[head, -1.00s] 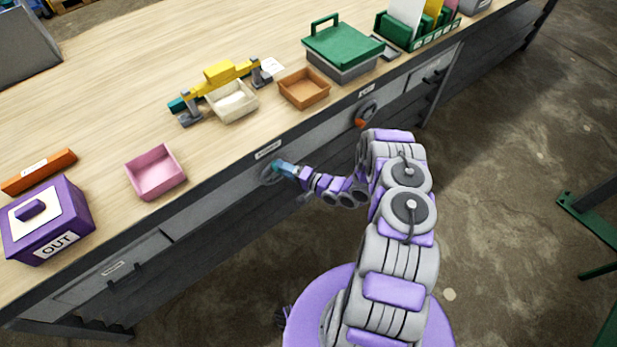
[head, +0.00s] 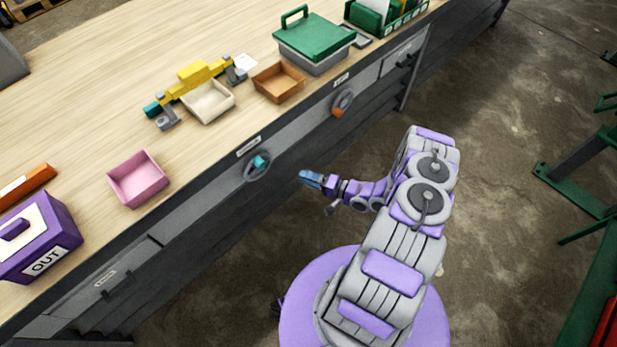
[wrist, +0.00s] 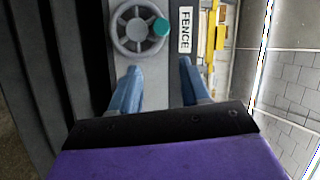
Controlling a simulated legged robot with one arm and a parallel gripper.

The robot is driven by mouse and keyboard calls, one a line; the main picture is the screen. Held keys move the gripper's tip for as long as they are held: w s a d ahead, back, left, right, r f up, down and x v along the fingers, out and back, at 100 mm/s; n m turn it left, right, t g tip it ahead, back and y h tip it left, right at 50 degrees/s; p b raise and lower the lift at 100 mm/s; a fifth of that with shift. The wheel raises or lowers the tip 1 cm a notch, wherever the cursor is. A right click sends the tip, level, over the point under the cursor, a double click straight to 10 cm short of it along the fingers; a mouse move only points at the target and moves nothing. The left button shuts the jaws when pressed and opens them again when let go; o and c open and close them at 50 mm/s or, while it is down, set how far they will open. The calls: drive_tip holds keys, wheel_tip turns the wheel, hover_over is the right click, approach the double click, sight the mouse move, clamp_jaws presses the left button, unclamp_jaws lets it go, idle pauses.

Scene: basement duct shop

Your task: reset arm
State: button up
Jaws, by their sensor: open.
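My gripper (head: 311,179) is open and empty in the head view, in front of the bench and apart from it. In the wrist view its two blue fingers (wrist: 158,88) are spread with nothing between them. A grey handwheel (head: 257,166) with a teal knob is on the bench's front face, left of my gripper. In the wrist view the handwheel (wrist: 139,28) is ahead of the fingers, beside a label reading FENCE (wrist: 185,29). My arm is bent and reaches left toward the bench.
The wooden bench (head: 110,100) holds a pink tray (head: 138,180), a cream tray (head: 209,103), a brown tray (head: 279,83), a green-lidded box (head: 314,42) and a purple OUT box (head: 38,240). Floor on the right is open up to a green frame (head: 570,170).

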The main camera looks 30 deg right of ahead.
idle(0.5)
drive_tip(key=w+d+r+n+g+h, duration=0.2)
drive_tip(key=w+d+r+h, duration=0.15)
drive_tip(key=w+d, duration=0.2)
drive_tip(key=w+d+r+n+g+h, duration=0.2)
drive_tip(key=w+d+r+h, duration=0.15)
drive_tip(key=d+h, duration=0.2)
drive_tip(key=s+d+r+n+g+h, duration=0.1)
drive_tip(key=s+r+g+h, duration=0.1)
drive_tip(key=r, duration=0.6)
drive_tip(key=s+d+r+g+h, duration=0.1)
drive_tip(key=d+r+g+h, duration=0.15)
drive_tip(key=r, duration=0.65)
drive_tip(key=s+a+r+g+h, duration=0.1)
drive_tip(key=s+a+r+g, duration=0.1)
drive_tip(key=s+a+r, duration=0.85)
drive_tip(key=s+a+r+n+g+y, duration=0.1)
drive_tip(key=s+a+r, duration=0.1)
drive_tip(key=s+a, duration=0.3)
drive_tip(key=s+a+r+n+g+y, duration=0.1)
drive_tip(key=s+a, duration=0.4)
drive_tip(key=s, duration=0.7)
drive_tip(key=s+a+r+n+g+y, duration=0.1)
drive_tip(key=s+a+r+g, duration=0.1)
drive_tip(key=s+a, duration=0.3)
drive_tip(key=s+r, duration=0.1)
drive_tip(key=s, duration=0.3)
drive_tip(key=shift+s+a+r, duration=0.2)
drive_tip(key=shift+r, duration=0.2)
